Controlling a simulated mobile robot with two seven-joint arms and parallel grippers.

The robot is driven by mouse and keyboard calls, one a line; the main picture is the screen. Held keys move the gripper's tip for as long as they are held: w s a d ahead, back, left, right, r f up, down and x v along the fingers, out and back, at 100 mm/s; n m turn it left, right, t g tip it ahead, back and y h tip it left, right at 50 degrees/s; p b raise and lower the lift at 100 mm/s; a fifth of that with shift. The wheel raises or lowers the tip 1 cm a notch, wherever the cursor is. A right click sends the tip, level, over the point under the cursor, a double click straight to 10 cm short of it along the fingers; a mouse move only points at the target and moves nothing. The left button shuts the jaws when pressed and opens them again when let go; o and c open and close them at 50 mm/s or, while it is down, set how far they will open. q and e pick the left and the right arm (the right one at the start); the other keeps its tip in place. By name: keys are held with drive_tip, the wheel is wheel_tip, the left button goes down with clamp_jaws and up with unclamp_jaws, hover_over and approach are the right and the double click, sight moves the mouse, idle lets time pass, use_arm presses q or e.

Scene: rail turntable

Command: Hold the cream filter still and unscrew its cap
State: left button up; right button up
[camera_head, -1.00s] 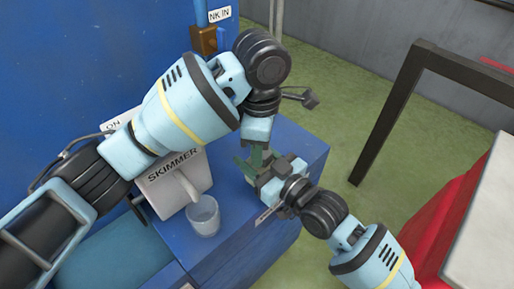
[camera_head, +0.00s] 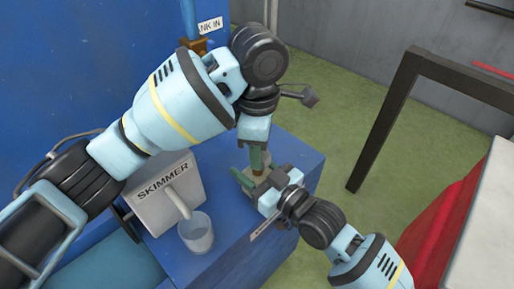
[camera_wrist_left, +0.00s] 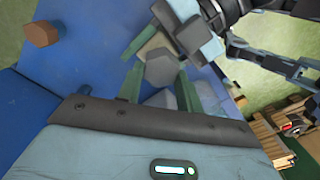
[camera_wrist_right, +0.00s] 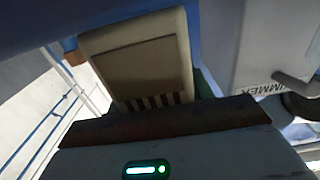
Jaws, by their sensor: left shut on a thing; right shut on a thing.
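The cream filter (camera_wrist_right: 187,50) fills the upper middle of the right wrist view as a boxy cream body with a brown face and dark stripes low down. My right gripper (camera_head: 254,180) is shut on it, coming from the lower right in the head view. A grey six-sided cap (camera_wrist_left: 161,70) shows in the left wrist view. My left gripper (camera_wrist_left: 160,85) points down from above, with its green fingers on either side of the cap, shut on it. In the head view my left gripper (camera_head: 256,160) and the right fingers hide most of the filter.
A blue cabinet top (camera_head: 240,225) lies below the grippers. A grey SKIMMER box (camera_head: 165,200) with a spout stands left, with a clear cup (camera_head: 196,232) in front. A dark frame (camera_head: 385,120) and red-sided table (camera_head: 440,225) stand right. Green floor lies between.

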use_arm(q)
drive_tip(key=shift+w+r, duration=0.15)
drive_tip(key=shift+r, duration=0.05)
use_arm(e)
drive_tip(key=shift+w+f, duration=0.1)
drive_tip(key=shift+w, duration=0.05)
use_arm(q)
drive_tip(key=shift+a+r, duration=0.1)
drive_tip(key=shift+r, duration=1.75)
use_arm(e)
drive_tip(key=o, duration=1.5)
drive_tip(key=shift+c, duration=0.2)
drive_tip(key=shift+s, duration=0.2)
drive_tip(key=v, duration=1.2)
